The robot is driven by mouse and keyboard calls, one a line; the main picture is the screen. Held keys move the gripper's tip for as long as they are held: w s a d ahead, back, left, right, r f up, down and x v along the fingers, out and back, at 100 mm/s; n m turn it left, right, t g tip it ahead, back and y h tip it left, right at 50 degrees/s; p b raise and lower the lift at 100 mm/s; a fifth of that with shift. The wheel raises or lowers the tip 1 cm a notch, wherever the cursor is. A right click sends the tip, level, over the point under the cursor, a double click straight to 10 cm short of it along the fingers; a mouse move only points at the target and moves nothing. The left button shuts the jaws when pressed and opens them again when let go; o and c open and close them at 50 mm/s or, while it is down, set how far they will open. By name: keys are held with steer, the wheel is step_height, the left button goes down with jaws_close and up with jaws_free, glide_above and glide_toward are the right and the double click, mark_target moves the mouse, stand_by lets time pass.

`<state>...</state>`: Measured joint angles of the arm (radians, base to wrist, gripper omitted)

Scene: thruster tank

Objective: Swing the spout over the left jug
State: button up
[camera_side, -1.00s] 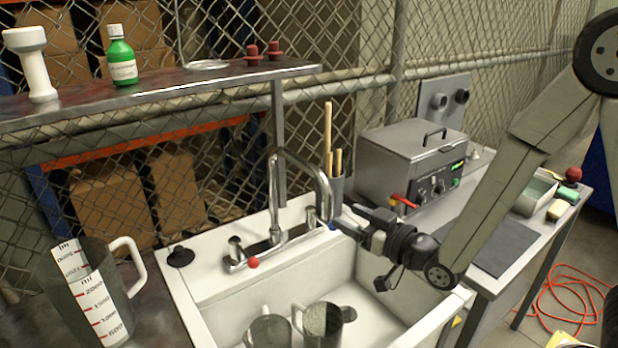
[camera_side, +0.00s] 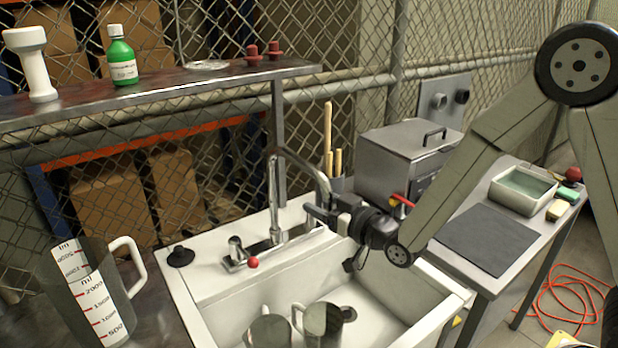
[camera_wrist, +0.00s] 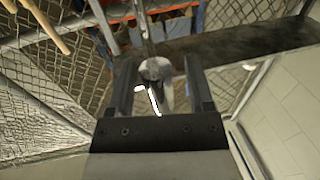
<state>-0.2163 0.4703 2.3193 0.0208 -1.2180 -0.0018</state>
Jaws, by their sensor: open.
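The chrome spout (camera_side: 300,163) arches from its riser over the sink toward the right; its outlet end is partly hidden by my gripper. My gripper (camera_side: 320,206) is beside the spout's right end, reaching from the right. In the wrist view, my gripper (camera_wrist: 158,85) is open, with the round spout end (camera_wrist: 156,70) between its two fingers and gaps at both sides. Two grey jugs stand in the sink below: the left jug (camera_side: 266,334) and the right jug (camera_side: 314,326). The spout end is above and behind the right jug.
The white sink (camera_side: 200,292) has a faucet knob with a red tip (camera_side: 252,262). A big measuring jug (camera_side: 88,295) stands at the left. A grey lidded machine (camera_side: 395,160) and a dark mat (camera_side: 487,240) are at the right. A metal shelf (camera_side: 160,88) hangs behind.

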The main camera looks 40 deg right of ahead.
steer(key=shift+w, duration=0.35)
jaws_close()
steer(key=shift+a, duration=0.1)
stand_by(1.2)
